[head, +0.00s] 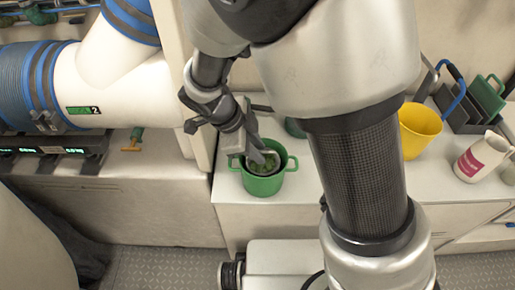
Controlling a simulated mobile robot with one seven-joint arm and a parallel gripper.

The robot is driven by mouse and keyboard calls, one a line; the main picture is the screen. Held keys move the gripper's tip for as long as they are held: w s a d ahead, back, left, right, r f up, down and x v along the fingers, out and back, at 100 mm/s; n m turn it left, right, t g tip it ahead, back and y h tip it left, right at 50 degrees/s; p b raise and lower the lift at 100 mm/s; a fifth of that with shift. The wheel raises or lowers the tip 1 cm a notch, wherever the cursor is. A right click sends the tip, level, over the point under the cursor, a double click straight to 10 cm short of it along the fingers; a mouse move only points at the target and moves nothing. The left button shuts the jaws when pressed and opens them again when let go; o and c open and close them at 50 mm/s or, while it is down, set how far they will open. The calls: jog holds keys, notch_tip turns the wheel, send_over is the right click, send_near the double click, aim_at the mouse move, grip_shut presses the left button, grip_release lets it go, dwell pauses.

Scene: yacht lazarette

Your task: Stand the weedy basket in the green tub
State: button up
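The green tub (264,187) stands upright on the white counter, with a loop handle on each side. Inside its mouth is the weedy basket (258,169), seen as a dark rim with green weed in it. The tub's wall hides the basket's lower part, so I cannot tell whether it rests on the bottom. My gripper (262,154) points down into the tub's mouth, at the back of the basket's rim. Its fingers overlap the rim in this view, and I cannot tell whether they grip it.
A yellow bucket (418,131), a white jug with a magenta label (482,157) and a dark rack with a green board (488,94) stand at the right. Another green container (295,127) is partly hidden behind my arm. A large white pipe (115,85) crosses the left.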

jog(key=shift+s, duration=0.1)
jog(key=p+v, duration=0.2)
jog(key=v, duration=1)
jog(key=s+d+r+n+t+y, duration=0.1)
jog(key=s+d+r+n+y, duration=0.1)
jog(key=s+d+r+n, duration=0.3)
jog(key=s+d+r+n+t+y, duration=0.2)
jog(key=s+d+r+n, duration=0.2)
jog(key=d+r+n, duration=0.4)
jog(key=d+n, duration=0.5)
jog(key=d, duration=0.1)
jog(key=shift+s, duration=0.4)
